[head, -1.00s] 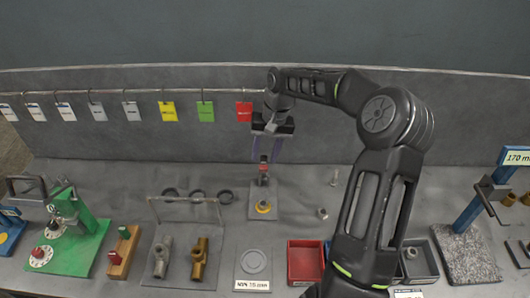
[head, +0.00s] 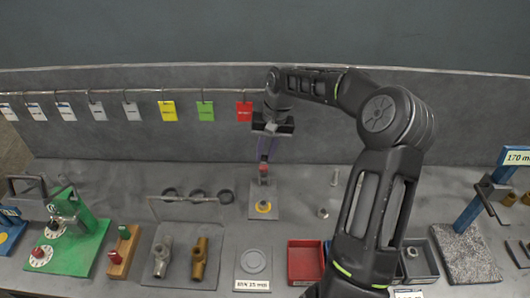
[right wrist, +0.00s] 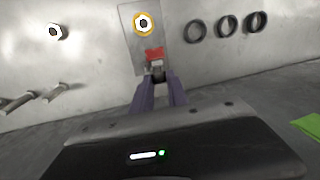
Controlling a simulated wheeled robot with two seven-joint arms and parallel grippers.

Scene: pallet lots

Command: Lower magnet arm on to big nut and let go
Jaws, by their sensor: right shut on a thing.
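My right gripper (head: 264,160) is at the back middle of the bench, its purple fingers close together. It is shut on the upper part of the red and dark magnet arm (head: 263,171); in the right wrist view the red part (right wrist: 154,54) is just beyond the fingertips. The arm stands at a small grey plate (head: 272,191). A nut with a dark hole shows inside a yellow ring on this plate in the right wrist view (right wrist: 142,23), in front of the red part. I cannot tell whether the arm touches it. My left gripper is not in view.
Another nut (head: 322,213) lies to the right of the plate. Dark rings (head: 197,196) and a wire frame (head: 185,199) are to the left. A labelled plate (head: 253,265) and a red bin (head: 303,262) are nearer the front. Coloured tags hang behind.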

